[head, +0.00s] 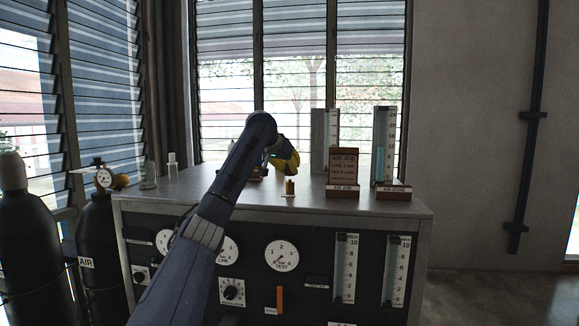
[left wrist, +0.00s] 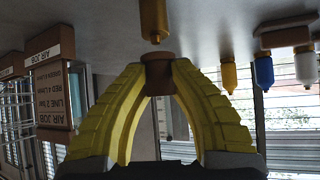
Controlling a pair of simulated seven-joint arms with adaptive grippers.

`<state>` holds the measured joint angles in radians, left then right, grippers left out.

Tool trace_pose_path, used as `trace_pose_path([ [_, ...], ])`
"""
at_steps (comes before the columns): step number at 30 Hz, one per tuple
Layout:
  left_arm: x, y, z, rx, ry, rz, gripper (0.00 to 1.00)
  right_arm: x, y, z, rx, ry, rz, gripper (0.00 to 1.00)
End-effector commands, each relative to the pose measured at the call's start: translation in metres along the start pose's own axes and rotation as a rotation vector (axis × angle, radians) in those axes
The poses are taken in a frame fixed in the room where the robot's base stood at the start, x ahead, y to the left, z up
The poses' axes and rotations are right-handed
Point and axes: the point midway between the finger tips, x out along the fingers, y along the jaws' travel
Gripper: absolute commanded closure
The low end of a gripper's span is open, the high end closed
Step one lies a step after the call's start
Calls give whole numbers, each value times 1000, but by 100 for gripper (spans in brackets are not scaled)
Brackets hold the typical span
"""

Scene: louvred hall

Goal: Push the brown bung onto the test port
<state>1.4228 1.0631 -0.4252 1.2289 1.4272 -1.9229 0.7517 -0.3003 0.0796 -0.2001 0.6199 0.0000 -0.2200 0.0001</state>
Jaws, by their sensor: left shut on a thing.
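My left gripper (head: 290,163) is over the bench top with its yellow fingers pointing down and right; it fills the middle of the left wrist view (left wrist: 158,78), which is upside down. Its fingers are shut on the brown bung (left wrist: 158,58). My right gripper is not in view.
A brown AIR JOB sign (head: 343,166) and two scaled gauges, one with blue liquid (head: 383,146), stand right of the port. Yellow (left wrist: 229,77), blue (left wrist: 264,70) and white (left wrist: 304,66) pieces stand beyond the gripper.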

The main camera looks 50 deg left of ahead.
Motion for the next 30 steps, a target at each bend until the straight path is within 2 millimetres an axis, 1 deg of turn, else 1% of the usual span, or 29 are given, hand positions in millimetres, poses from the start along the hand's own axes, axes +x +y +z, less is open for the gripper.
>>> trace_pose_path([
  [19,12,0,15,0,0,0,100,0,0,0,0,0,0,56],
  [28,12,0,14,0,1,0,100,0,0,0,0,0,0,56],
  [29,12,0,14,0,1,0,76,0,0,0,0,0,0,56],
  [30,12,0,14,0,1,0,71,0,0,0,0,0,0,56],
])
